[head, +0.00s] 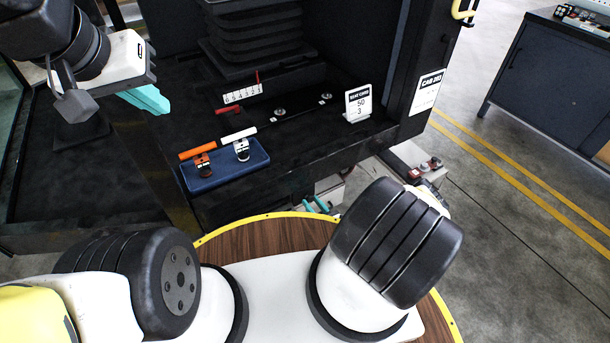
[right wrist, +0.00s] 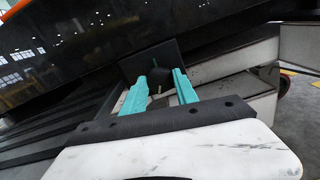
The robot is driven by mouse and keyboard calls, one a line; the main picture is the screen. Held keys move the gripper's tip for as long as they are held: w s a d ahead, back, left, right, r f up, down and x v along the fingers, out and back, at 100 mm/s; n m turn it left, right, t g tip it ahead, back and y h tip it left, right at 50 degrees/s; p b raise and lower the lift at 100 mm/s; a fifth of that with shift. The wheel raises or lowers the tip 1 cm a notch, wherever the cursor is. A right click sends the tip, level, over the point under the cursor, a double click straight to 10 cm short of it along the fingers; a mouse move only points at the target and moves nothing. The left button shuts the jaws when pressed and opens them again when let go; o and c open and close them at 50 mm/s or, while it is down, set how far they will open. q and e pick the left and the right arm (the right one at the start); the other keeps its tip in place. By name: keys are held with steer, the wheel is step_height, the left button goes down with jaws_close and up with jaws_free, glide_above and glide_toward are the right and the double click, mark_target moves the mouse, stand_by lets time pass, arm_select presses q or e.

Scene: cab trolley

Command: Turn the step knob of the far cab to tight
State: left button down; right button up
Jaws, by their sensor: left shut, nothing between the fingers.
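The cab carries a sign (head: 428,85) reading what looks like CAB 203. My left gripper (head: 150,98) is shut and empty, in the air at the upper left, in front of the cab. My right gripper (head: 320,205) is low under the cab floor's front edge, partly hidden behind my arm. In the right wrist view its two teal fingers (right wrist: 160,92) are apart. A dark rounded part (right wrist: 158,76) shows just beyond and between the fingertips. I cannot tell whether it is the step knob or whether the fingers touch it. No knob marking is readable.
A blue tray (head: 228,170) with small items, an orange and a white handle, and a number card (head: 358,103) are on the cab floor. Grey slabs (right wrist: 240,95) lie right of my right fingers.

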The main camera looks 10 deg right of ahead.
jaws_close()
